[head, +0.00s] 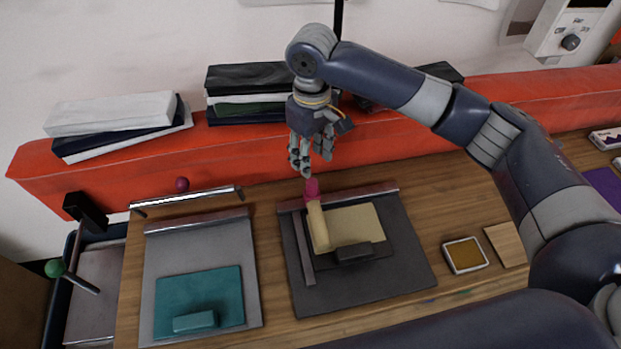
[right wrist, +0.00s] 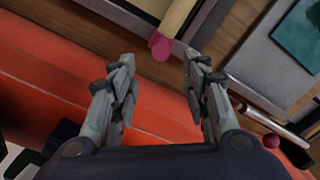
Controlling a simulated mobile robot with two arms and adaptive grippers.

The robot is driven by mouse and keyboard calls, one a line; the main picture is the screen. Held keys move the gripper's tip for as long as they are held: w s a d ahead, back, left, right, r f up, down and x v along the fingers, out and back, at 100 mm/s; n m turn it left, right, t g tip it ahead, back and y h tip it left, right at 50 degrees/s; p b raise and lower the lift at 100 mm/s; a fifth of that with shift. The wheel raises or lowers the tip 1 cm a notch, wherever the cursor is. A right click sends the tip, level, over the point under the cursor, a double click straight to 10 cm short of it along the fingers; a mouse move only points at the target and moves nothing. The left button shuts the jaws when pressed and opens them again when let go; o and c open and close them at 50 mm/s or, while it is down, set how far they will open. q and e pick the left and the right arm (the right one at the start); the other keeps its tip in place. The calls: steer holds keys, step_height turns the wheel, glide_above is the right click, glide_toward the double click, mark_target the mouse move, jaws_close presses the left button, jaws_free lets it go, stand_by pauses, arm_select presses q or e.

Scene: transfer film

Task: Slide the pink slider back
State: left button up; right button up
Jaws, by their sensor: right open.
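The pink slider knob (head: 312,189) sits at the back end of a beige bar (head: 318,226), which lies on a dark grey plate (head: 405,240) on the wooden table. My right gripper (head: 306,164) points down just behind the knob, over the red ledge side. It is open and empty. In the right wrist view, the pink knob (right wrist: 160,46) shows ahead of the gap between the open fingers (right wrist: 158,76), apart from both. My left gripper does not show.
A grey board (head: 160,260) with a teal sheet and block lies to the left. A red ledge (head: 240,155) runs along the back with stacked books (head: 110,113) on it. A dark red knob (head: 182,184) stands behind the grey board.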

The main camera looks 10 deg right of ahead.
mark_target(312, 182)
step_height(312, 182, down, 11)
steer(key=shift+s+r+p, duration=0.1)
steer(key=shift+r+p, duration=0.1)
steer(key=shift+p, duration=0.95)
jaws_close()
